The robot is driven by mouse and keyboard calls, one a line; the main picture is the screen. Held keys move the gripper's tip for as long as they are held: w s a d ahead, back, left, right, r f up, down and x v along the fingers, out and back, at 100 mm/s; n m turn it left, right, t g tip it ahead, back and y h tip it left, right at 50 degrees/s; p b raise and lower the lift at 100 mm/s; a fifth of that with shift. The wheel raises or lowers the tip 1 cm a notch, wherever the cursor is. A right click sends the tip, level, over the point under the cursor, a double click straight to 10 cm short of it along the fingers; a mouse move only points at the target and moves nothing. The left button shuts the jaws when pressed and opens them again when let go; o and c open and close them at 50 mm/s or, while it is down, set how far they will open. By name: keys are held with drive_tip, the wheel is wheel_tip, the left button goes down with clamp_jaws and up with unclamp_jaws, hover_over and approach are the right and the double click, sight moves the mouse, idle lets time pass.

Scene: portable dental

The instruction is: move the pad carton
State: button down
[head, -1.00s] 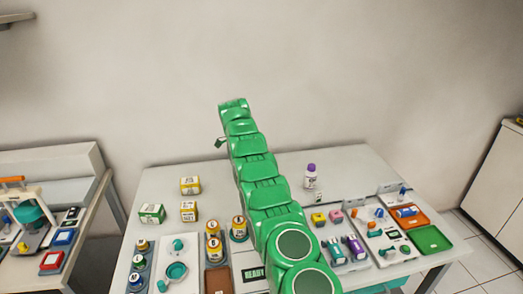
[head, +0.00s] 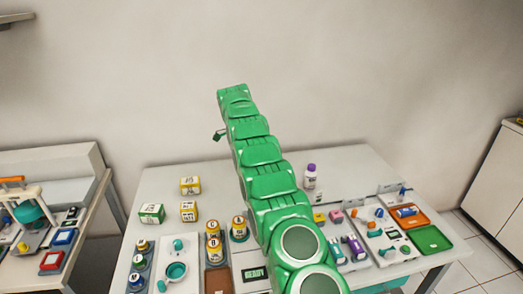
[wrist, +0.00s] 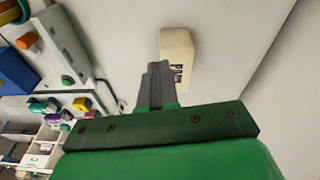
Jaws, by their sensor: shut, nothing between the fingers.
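My gripper (wrist: 158,68) is shut and empty in the wrist view. A cream carton (wrist: 178,44) with dark lettering that seems to start with P stands just beyond and to the right of the fingertips, which overlap it in the picture. I cannot tell whether they touch. In the head view a small dark part at the arm's far end (head: 218,135) shows against the wall, and the fingers are not clear. I cannot match the cream carton to one in the head view.
In the head view, two yellow-and-white cartons (head: 190,185) (head: 188,211) and a green-and-white carton (head: 152,213) stand on the table's left. A purple-capped bottle (head: 310,176) stands at the back. An orange tray (head: 410,216) and a green tray (head: 432,239) lie at right.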

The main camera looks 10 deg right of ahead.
drive_tip(key=s+d+r+n, duration=0.2)
drive_tip(key=s+r+n, duration=0.4)
drive_tip(key=s+r, duration=0.8)
drive_tip(key=shift+s+d+r+g+y, duration=0.3)
drive_tip(key=shift+s+d+r, duration=0.05)
drive_tip(key=shift+s, duration=2)
